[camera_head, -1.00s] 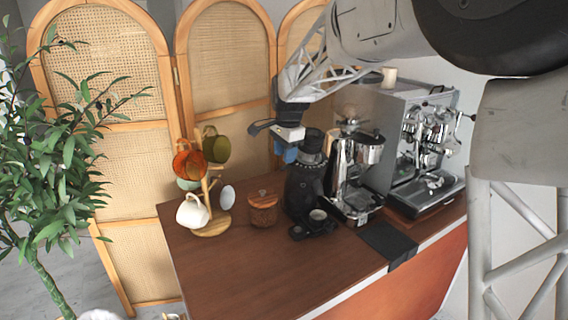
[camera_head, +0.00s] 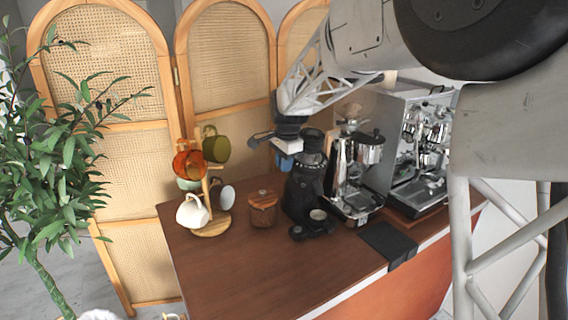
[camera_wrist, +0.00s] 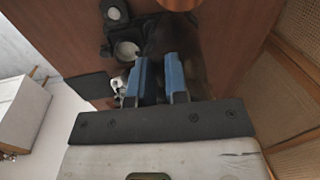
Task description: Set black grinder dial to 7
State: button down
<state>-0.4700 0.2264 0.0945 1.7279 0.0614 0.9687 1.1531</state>
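The black grinder (camera_head: 303,188) stands on the brown counter, left of the chrome grinder. Its dial cannot be made out, and no numbers are readable. My gripper (camera_head: 285,163) is at the upper left side of the black grinder, close to its top; I cannot tell whether they touch. In the wrist view, the two blue fingers of my gripper (camera_wrist: 162,82) are apart with a narrow gap between them. A dark shape, likely the black grinder's body (camera_wrist: 172,42), lies just beyond the fingertips. Nothing shows held.
A chrome grinder (camera_head: 350,180) and an espresso machine (camera_head: 425,150) stand to the right. A mug tree (camera_head: 212,228) with several mugs and a wooden-lidded jar (camera_head: 263,209) stand left. A black mat (camera_head: 388,243) lies at the front edge. The counter's front left is clear.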

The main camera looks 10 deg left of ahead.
dwell(0.4)
jog(key=s+d+f+n, duration=0.1)
jog(key=s+d+n, duration=0.1)
jog(key=d+n, duration=0.4)
jog(key=shift+s+n+t, duration=0.15)
jog(key=shift+n+t, duration=0.15)
jog(key=shift+n, duration=0.9)
jog(key=shift+d, duration=0.1)
jog(key=c, duration=1.1)
grip_release()
jog(key=shift+f, duration=0.1)
jog(key=shift+c, duration=0.2)
notch_tip(320, 180, up, 8)
jog(key=s, duration=0.1)
jog(key=shift+d+f, duration=0.15)
jog(key=shift+d, duration=0.1)
